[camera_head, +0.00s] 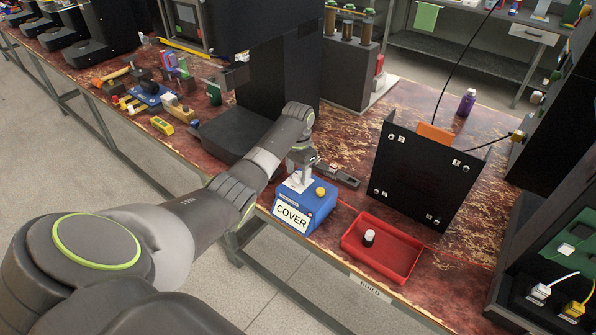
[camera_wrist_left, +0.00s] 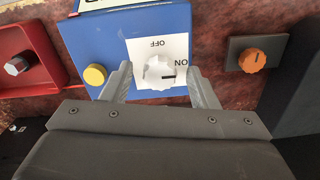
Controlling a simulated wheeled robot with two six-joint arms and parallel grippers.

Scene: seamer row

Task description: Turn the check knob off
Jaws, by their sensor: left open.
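The check knob (camera_wrist_left: 158,72) is white and sits on a white plate marked OFF and ON, on a blue box (camera_wrist_left: 95,40). Its dark pointer line points right, toward ON. In the head view the blue box (camera_head: 312,208) carries a COVER label and a yellow button (camera_head: 320,191); the gripper hides the knob there. My left gripper (camera_wrist_left: 159,70) is open, with one finger on each side of the knob. I cannot tell if the fingers touch it. In the head view the left gripper (camera_head: 300,180) is over the box top. My right gripper is not in view.
An orange knob (camera_wrist_left: 253,60) on a dark plate stands beside the box. A red tray (camera_head: 350,243) with a small black-and-white piece lies right of it. A black panel (camera_head: 420,178) stands behind the tray. Tools lie at the left along the bench.

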